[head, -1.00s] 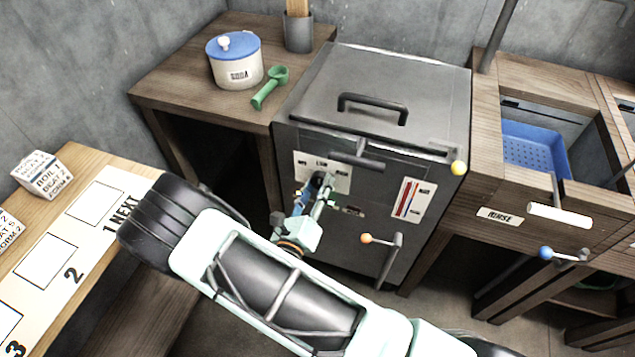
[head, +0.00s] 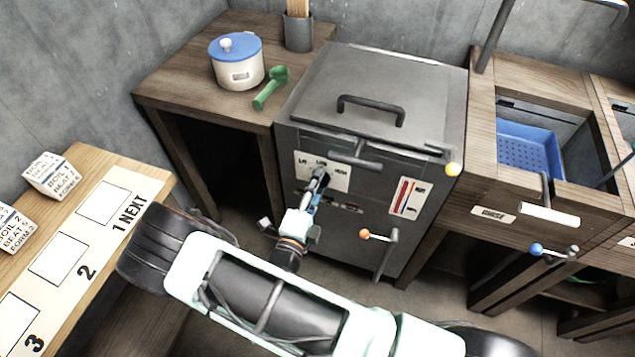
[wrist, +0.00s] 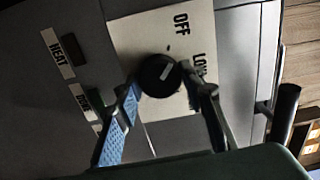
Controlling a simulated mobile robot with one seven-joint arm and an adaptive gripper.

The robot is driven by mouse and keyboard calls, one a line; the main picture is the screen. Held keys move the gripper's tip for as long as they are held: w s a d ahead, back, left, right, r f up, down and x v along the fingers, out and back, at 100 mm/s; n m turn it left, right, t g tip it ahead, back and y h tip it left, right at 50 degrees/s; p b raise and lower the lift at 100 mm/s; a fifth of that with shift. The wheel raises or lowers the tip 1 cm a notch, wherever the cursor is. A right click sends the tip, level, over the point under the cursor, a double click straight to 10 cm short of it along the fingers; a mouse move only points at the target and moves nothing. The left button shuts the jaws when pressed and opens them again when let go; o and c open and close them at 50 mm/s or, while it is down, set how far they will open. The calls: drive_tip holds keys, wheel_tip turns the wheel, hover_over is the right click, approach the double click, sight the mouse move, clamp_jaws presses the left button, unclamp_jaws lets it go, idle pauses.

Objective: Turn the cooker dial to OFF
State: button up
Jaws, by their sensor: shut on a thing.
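The cooker (head: 370,90) is a dark grey box with a white dial plate (head: 340,182) on its front. The black round dial (wrist: 158,76) has a short pale mark and sits on that plate, which also shows in the wrist view (wrist: 140,30). OFF and LOW are printed on the plate, running sideways. The pale mark slants up and right in the wrist view; I cannot tell exactly which label it meets. My gripper (wrist: 162,84) has one finger on each side of the dial and is shut on it. In the head view my gripper (head: 318,182) largely hides the dial.
A cooker handle (head: 355,160) juts out just above the dial, and a lever with an orange knob (head: 365,235) stands to its right. A white pot with a blue lid (head: 237,65) and a green scoop (head: 270,90) sit on the left table. A blue basin (head: 525,150) is at right.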

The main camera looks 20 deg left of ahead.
drive_tip(key=shift+n, duration=1.2)
drive_tip(key=o, duration=1.2)
drive_tip(key=shift+c, duration=0.2)
drive_tip(key=s, duration=1.2)
drive_tip(key=shift+a, duration=0.4)
